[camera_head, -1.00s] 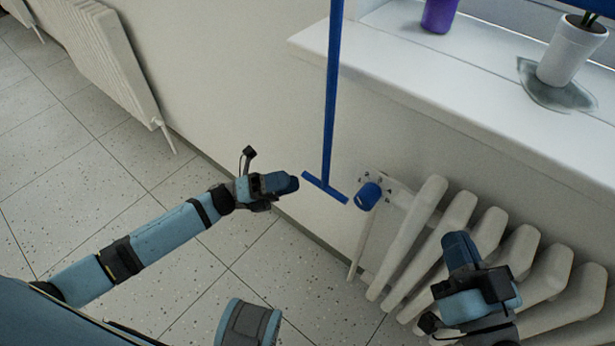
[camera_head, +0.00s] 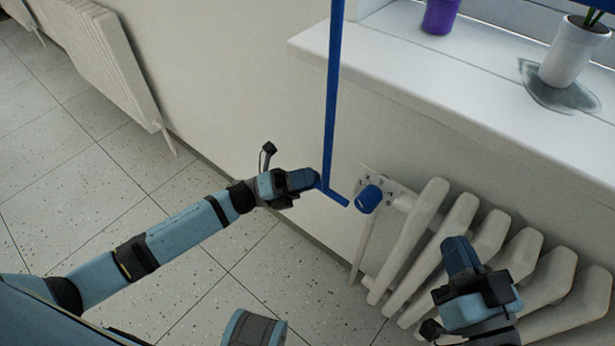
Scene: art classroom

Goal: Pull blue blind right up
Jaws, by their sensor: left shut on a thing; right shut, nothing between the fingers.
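The blue blind's pull strap (camera_head: 332,95) hangs down the wall left of the window sill and ends in a short blue crossbar (camera_head: 335,196). The blind itself shows only as a blue strip at the top right corner. My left gripper (camera_head: 316,179) is shut on the left end of the crossbar, which its fingers hide. The crossbar's right end sticks out free. My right gripper (camera_head: 455,243) is shut and empty, in front of the radiator at the lower right.
A white radiator (camera_head: 428,215) with a blue valve knob (camera_head: 368,199) stands right of the crossbar. The white sill (camera_head: 400,55) above holds a purple pot (camera_head: 439,15) and a white pot (camera_head: 574,50). Another radiator (camera_head: 105,70) is at the upper left. The tiled floor at left is clear.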

